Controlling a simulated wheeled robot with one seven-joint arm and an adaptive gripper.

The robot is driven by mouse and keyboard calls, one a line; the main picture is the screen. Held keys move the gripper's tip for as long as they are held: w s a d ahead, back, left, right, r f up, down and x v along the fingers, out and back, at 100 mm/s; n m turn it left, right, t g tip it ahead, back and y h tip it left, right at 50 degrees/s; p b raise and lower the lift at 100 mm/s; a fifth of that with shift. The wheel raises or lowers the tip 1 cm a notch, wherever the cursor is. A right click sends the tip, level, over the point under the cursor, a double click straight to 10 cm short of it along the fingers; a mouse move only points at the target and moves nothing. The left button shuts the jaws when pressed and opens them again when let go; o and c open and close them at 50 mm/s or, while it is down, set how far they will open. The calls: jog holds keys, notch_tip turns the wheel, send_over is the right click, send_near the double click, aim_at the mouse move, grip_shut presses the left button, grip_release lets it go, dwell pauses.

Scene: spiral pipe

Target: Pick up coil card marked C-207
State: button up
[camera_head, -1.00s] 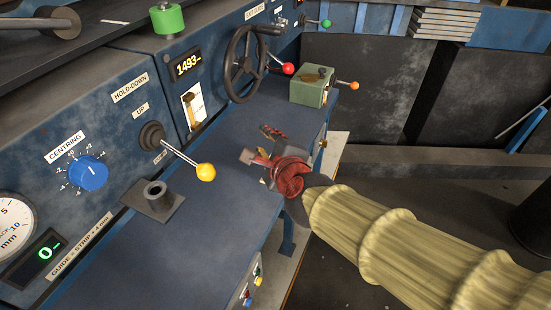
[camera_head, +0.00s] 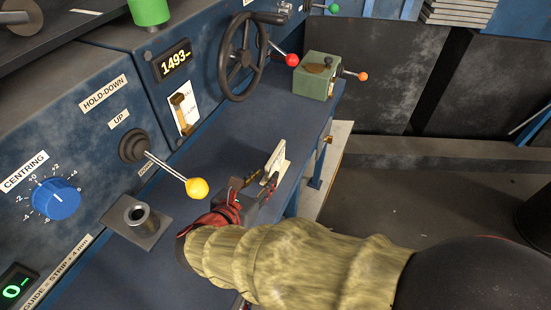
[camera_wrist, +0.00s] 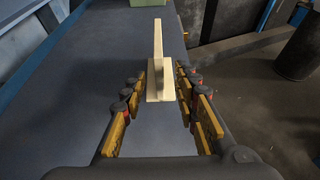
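A cream card (camera_head: 273,165) stands upright on the blue bench top (camera_head: 233,142). No marking on it can be read. In the wrist view the card (camera_wrist: 158,45) shows nearly edge-on, with a flat pale foot (camera_wrist: 160,93) at its near end. My gripper (camera_head: 255,186) is low over the bench at the near side of the card. In the wrist view my gripper (camera_wrist: 158,84) is open, with fingers on both sides of the card's near end and visible gaps between. The fingertips partly hide the card's lower part in the head view.
A yellow-knobbed lever (camera_head: 197,188) and a grey socket block (camera_head: 137,223) stand left of my arm. A green box (camera_head: 316,77) with an orange-knobbed lever and a handwheel (camera_head: 241,57) are farther back. The bench between is clear.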

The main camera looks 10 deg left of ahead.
aim_at(275, 165)
jog(key=shift+x, duration=1)
jog(key=b+x, duration=0.2)
jog(key=x, duration=0.4)
jog(key=shift+w+b, duration=0.35)
jog(key=shift+b, duration=0.05)
jog(key=shift+c, duration=1.1)
grip_shut()
